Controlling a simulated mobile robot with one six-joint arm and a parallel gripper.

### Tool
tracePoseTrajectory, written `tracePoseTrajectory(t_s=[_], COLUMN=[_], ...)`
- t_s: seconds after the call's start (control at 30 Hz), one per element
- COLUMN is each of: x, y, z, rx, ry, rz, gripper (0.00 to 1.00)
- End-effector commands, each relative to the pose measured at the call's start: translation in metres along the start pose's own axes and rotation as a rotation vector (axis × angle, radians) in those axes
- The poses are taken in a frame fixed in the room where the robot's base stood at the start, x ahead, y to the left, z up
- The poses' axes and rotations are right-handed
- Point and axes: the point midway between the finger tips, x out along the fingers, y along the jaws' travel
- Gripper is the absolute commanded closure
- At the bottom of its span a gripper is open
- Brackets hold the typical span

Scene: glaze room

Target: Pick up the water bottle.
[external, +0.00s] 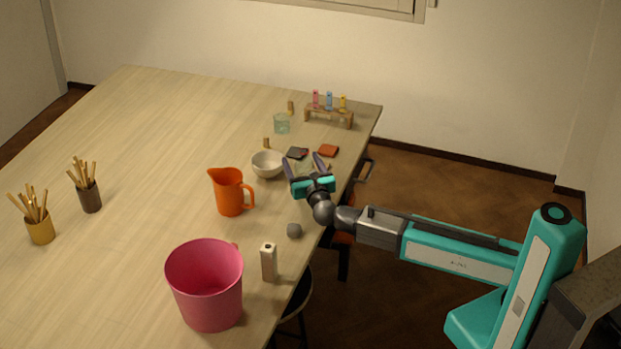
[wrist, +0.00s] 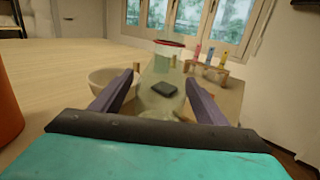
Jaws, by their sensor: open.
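A clear, see-through shape, which looks like the water bottle (wrist: 156,104), shows faintly between the fingers in the wrist view. In the external view only a pale patch shows between the fingers, and the bottle is not clear. My gripper (external: 304,163) is open over the table's right edge, fingers pointing toward the far end. In the wrist view the fingers (wrist: 160,88) stand apart on either side of the clear shape. I cannot tell whether they touch it.
A white bowl (external: 267,164) stands left of my gripper, with an orange pitcher (external: 229,192) nearer. A red tile (external: 329,151), a pink bucket (external: 206,290) and a pale box (external: 269,263) are nearby.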

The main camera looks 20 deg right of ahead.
Motion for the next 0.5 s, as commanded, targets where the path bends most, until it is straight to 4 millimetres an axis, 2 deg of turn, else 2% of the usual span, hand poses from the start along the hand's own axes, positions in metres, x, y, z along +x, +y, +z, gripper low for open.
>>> tracePoseTrajectory(t_s=[0.13,0.5], x=[0.0090,0.0089], y=[0.0000,-0.0002], z=[-0.0001,-0.0002], rx=[0.000,0.000], ry=[0.000,0.000], rz=[0.000,0.000], gripper=[0.33,0.33])
